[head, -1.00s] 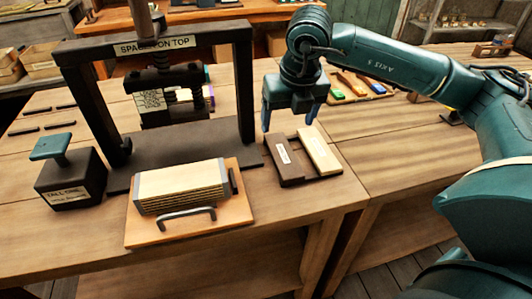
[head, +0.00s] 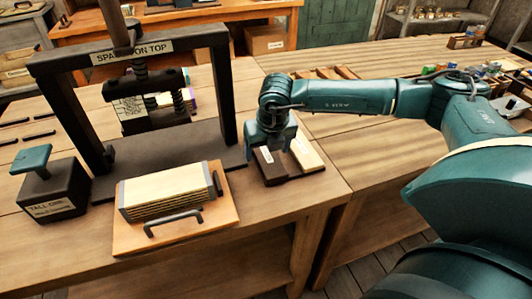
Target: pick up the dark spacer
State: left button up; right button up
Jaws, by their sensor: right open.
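The dark spacer (head: 273,167) is a dark brown block with a small white label. It lies in a dark tray on the bench, right of the press, beside a pale wooden spacer (head: 307,153). My right gripper (head: 269,150) is open and points down over the dark spacer. Its blue-green fingers appear on either side of the block's far part, hiding some of it. I cannot tell whether they touch it. My left gripper is out of view.
The black press frame (head: 225,95), labelled "SPACER ON TOP", stands close left of my right gripper. A stack of pale boards (head: 165,192) lies on an orange board in front. A dark block with a teal handle (head: 48,190) stands at left. Bench right of the spacers is clear.

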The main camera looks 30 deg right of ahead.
jog(key=shift+f, duration=0.15)
jog(key=c, duration=1.1)
jog(key=shift+w, duration=0.1)
